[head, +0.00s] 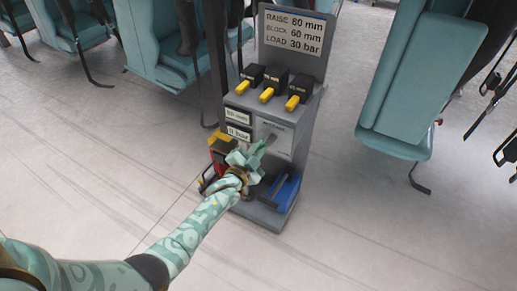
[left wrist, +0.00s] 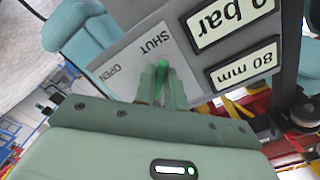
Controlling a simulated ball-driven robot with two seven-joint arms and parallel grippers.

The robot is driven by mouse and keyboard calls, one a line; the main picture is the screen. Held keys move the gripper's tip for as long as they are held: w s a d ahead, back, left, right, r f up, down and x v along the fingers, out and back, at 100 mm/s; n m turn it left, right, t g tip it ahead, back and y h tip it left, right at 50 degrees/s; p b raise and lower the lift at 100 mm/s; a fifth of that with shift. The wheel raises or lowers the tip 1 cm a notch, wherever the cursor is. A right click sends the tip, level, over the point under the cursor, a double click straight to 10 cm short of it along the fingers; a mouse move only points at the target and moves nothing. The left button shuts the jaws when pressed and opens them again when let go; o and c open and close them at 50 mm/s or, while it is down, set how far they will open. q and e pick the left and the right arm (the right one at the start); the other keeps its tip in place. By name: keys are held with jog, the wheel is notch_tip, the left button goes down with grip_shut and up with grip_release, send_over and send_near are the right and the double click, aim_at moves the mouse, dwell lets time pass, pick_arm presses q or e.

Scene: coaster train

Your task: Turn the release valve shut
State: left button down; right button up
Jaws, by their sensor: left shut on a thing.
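The grey control stand (head: 310,120) is in the middle of the head view. Its front has a pale plate (head: 286,137) where the release valve is. My left gripper (head: 261,147) is at this plate, its fingers shut on the valve handle. In the left wrist view the bright green handle (left wrist: 162,77) shows between the fingertips (left wrist: 163,88). The plate there (left wrist: 130,55) reads SHUT and OPEN, upside down; the handle's tip lies nearer SHUT. The fingers hide most of the handle and its pivot. My right gripper is not in view.
Several yellow-tipped levers (head: 267,95) top the stand, below a sign (head: 293,36) reading RAISE 60 mm, BLOCK 60 mm, LOAD 30 bar. Readouts (left wrist: 240,70) show 80 mm and a bar value ending in 0. A blue item (head: 284,190) sits low on the stand. Teal seats (head: 410,85) flank it.

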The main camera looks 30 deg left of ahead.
pick_arm(q)
jog(key=shift+f, duration=0.1)
jog(key=c, duration=1.5)
grip_release()
jog(key=shift+o, duration=0.2)
